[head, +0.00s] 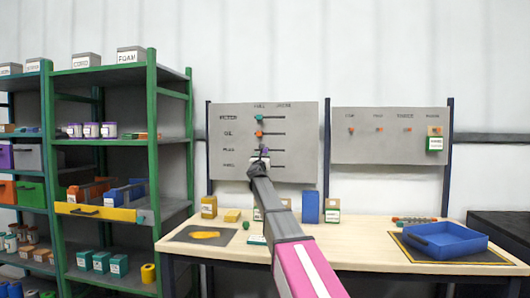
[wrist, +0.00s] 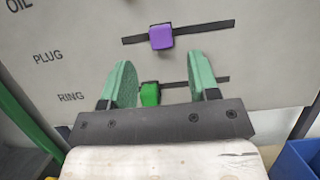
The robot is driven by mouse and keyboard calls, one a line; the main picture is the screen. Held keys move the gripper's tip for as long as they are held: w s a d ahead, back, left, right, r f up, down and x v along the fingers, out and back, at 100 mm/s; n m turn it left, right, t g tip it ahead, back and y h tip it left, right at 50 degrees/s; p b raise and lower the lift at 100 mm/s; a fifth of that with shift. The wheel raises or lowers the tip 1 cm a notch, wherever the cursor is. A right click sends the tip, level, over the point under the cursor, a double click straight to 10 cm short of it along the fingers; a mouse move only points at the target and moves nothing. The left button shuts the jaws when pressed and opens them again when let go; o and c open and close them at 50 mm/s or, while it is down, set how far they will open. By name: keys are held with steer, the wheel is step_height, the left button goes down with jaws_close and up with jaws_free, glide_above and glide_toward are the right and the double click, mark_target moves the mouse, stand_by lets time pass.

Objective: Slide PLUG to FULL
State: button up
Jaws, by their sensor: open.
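The slider board (head: 300,115) hangs on the wall with rows FILTER, OIL, PLUG and RING. FULL is the left column heading. The PLUG knob (wrist: 161,37) is purple and sits in its dark slot, left of the slot's middle; it also shows in the head view (head: 265,150). The green RING knob (wrist: 150,94) is in the slot below, near its visible left end; my arm hides it in the head view. My gripper (wrist: 161,65) is open and empty, its green fingers below the purple knob and to either side of the green one. It shows at the board in the head view (head: 258,168).
A teal knob (head: 260,118) and an orange knob (head: 259,133) sit in the upper slots. A second board with hooks (head: 385,150) stands to the right. The table (head: 350,240) below holds small boxes and a blue bin (head: 447,240). A green-framed shelf (head: 152,150) stands left.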

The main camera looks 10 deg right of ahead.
mark_target(265, 151)
steer(key=x, duration=0.7)
steer(key=shift+w+d+r, duration=0.1)
steer(key=shift+w, duration=0.15)
jaws_close()
steer(key=shift+w+a, duration=0.25)
steer(key=shift+a, duration=0.7)
steer(key=shift+w+a, duration=0.3)
steer(key=shift+a, duration=0.6)
jaws_free()
steer(key=shift+a, duration=0.1)
